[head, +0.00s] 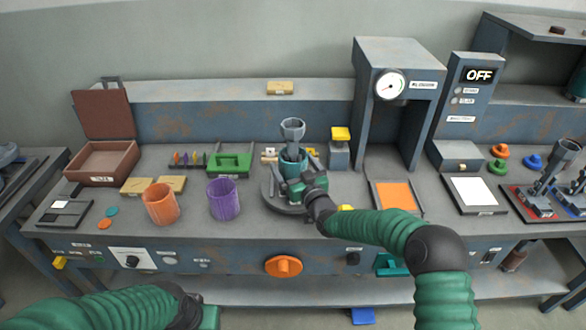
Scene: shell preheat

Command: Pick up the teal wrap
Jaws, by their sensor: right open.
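The teal wrap (289,168) is a short teal cylinder on a dark round stand (272,198) at the middle of the bench. A grey metal piece with a flared top (292,130) rises out of it. My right gripper (296,187) is open in front of the teal wrap, overlapping its lower part in the picture. I cannot tell whether the fingers touch it. My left gripper (208,317) shows only partly at the bottom edge, low in front of the bench, and its fingers are not clear.
An orange cup-like wrap (160,204) and a purple one (223,199) stand left of the stand. A green rack (230,162) is behind them. A yellow-topped post (340,147) stands close behind right. A gauge press (398,85) and an orange pad (398,196) are to the right.

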